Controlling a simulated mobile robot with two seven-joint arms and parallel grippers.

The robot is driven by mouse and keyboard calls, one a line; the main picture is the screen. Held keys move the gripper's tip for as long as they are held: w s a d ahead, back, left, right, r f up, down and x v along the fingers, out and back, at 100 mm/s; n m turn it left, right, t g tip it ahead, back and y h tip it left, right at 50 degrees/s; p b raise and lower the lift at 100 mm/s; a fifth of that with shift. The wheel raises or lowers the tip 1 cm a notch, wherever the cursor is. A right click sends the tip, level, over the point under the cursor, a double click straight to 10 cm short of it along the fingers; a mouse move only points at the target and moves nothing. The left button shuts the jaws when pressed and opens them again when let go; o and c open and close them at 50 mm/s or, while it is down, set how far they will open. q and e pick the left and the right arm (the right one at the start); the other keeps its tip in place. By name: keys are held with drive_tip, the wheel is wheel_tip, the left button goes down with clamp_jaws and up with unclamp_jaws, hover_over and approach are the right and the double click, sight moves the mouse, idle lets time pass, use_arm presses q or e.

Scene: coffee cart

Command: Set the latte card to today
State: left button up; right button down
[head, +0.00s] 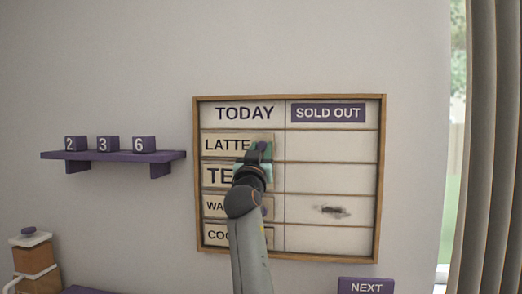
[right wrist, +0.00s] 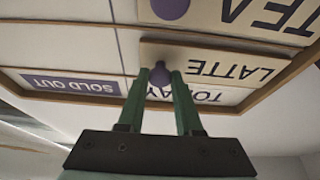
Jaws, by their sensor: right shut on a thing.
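The latte card (head: 226,145) is in the TODAY column of the wood-framed menu board (head: 383,180), in the row below the TODAY heading (head: 245,113). My right gripper (head: 261,150) is at the card's right end. In the right wrist view its green fingers (right wrist: 160,80) are shut on the purple knob of the latte card (right wrist: 228,70). The card's edge shows there; whether it is flush with the board I cannot tell. The SOLD OUT heading (head: 328,113) tops the right column. My left gripper is not in view.
Below are the tea card (head: 217,176) and two cards partly hidden by my right arm. The SOLD OUT column has no cards, only a dark smudge (head: 332,210). A purple shelf (head: 112,156) with number blocks is at left. A NEXT sign (head: 366,287) is below.

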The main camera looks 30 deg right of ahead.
drive_tip(key=shift+a+r, duration=0.15)
drive_tip(key=shift+r, duration=0.05)
drive_tip(key=c, duration=0.9)
unclamp_jaws()
drive_tip(key=shift+c, duration=0.2)
drive_tip(key=o, duration=0.3)
drive_tip(key=shift+w+a+f, duration=0.1)
drive_tip(key=shift+w+f, duration=0.05)
drive_tip(key=shift+w, duration=0.05)
drive_tip(key=shift+o, duration=0.3)
drive_tip(key=shift+s, duration=0.1)
drive_tip(key=shift+f, duration=0.1)
drive_tip(key=b+v, duration=0.3)
drive_tip(key=v, duration=0.9)
drive_tip(key=shift+s+b, duration=0.2)
drive_tip(key=shift+b, duration=0.2)
drive_tip(key=shift+a+f, duration=0.1)
